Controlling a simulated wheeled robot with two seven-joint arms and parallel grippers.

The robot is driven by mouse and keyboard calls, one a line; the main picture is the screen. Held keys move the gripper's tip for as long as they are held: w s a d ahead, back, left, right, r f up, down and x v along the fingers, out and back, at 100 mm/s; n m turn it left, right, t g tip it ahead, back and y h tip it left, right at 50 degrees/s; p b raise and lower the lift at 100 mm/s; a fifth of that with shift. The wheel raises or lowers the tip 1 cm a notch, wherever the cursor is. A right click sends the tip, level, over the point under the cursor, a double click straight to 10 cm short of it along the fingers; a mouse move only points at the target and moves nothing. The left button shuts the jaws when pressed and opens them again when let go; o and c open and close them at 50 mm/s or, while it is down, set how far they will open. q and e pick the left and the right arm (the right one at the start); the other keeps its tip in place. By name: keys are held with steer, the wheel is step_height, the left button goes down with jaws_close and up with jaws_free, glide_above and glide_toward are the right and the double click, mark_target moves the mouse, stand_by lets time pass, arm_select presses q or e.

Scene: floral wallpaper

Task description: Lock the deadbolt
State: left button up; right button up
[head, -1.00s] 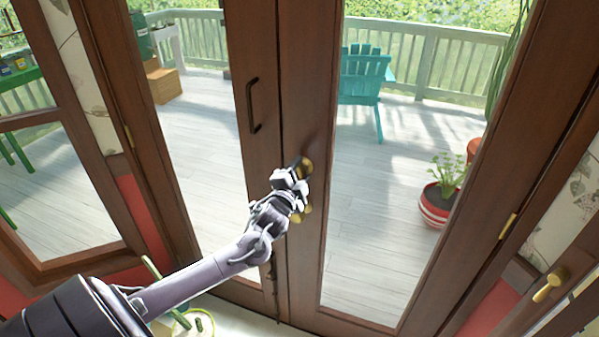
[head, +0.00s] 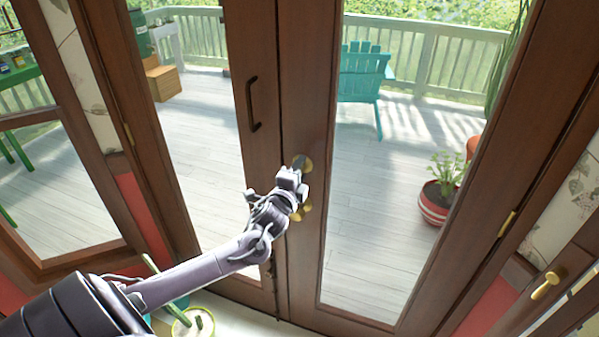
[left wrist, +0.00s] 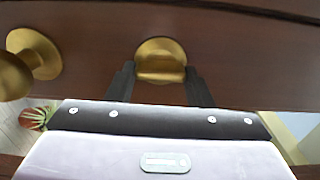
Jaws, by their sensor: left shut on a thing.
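The brass deadbolt (head: 304,162) is on the right leaf of the brown double door, above a round brass knob (head: 306,207). In the left wrist view the deadbolt (left wrist: 160,52) is a round plate with a turn piece standing out toward me. My left gripper (head: 299,172) is at the deadbolt, with its dark fingers (left wrist: 160,84) on either side of the turn piece, shut on it. The fingers and wrist hide part of the deadbolt in the head view. The knob (left wrist: 33,62) is left of the gripper in the wrist view. My right gripper is out of view.
A dark pull handle (head: 252,105) is on the left door leaf (head: 247,165). A brass lever (head: 548,284) is at the lower right. A deck with a teal chair (head: 362,75) is beyond the glass.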

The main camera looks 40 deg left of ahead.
arm_select(q)
steer(key=o, duration=1)
steer(key=shift+c, duration=0.2)
steer(key=b+v, duration=0.1)
steer(key=v, duration=0.6)
steer(key=shift+s+b, duration=0.3)
steer(key=shift+s, duration=0.1)
steer(key=shift+d, duration=0.15)
